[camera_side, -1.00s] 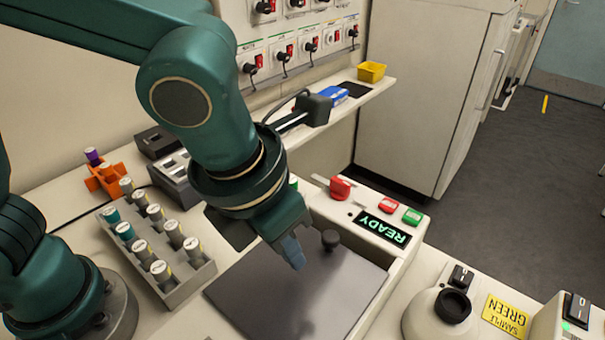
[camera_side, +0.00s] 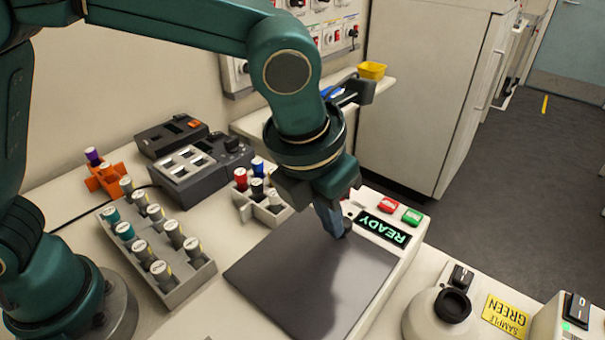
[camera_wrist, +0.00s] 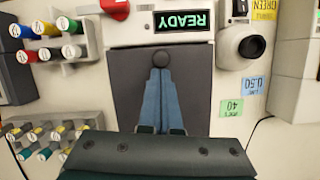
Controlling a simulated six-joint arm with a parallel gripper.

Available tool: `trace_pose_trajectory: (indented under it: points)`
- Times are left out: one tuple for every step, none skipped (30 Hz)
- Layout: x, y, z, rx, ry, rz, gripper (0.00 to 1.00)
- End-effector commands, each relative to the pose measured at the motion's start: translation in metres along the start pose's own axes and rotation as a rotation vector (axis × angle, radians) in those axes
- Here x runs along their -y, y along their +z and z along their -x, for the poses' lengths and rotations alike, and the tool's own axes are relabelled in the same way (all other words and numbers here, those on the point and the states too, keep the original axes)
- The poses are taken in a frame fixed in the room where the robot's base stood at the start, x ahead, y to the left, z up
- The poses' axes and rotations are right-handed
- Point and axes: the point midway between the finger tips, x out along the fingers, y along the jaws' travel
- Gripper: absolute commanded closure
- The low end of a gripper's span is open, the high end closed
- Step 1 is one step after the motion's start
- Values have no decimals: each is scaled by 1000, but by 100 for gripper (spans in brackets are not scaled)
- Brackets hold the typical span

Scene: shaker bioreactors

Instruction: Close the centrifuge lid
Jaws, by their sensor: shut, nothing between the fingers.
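The centrifuge lid (camera_side: 310,275) is a dark grey square panel that lies flat in its pale housing, with no open gap that I can see. It also fills the middle of the wrist view (camera_wrist: 128,90).
Left of the lid stand a small rack with coloured caps (camera_side: 270,208) and a grey vial rack (camera_side: 172,290). A round white device (camera_side: 425,315) stands to the right.

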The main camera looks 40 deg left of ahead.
Motion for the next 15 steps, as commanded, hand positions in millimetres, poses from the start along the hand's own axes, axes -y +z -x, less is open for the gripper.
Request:
trace_pose_trajectory:
  points:
    - [-2,6,-2,0,0,4,100]
    - [-2,8,-4,-1,0,3,100]
    - [-3,11,-4,-1,-1,2,100]
    - [-3,12,-4,-1,-1,1,100]
    - [-3,13,-5,-1,0,1,100]
    - [-3,14,-5,0,0,0,100]
    - [-4,14,-5,1,0,0,100]
    - [-4,15,-5,2,0,-1,100]
    - [-4,15,-5,3,0,-1,100]
    - [-4,15,-5,4,0,-1,100]
    - [-4,15,-5,5,0,-1,100]
    - [-4,16,-6,5,0,-1,100]
    - [-4,16,-6,5,1,-1,100]
    - [-4,16,-6,6,1,-1,100]
    - [-4,16,-6,6,2,-1,100]
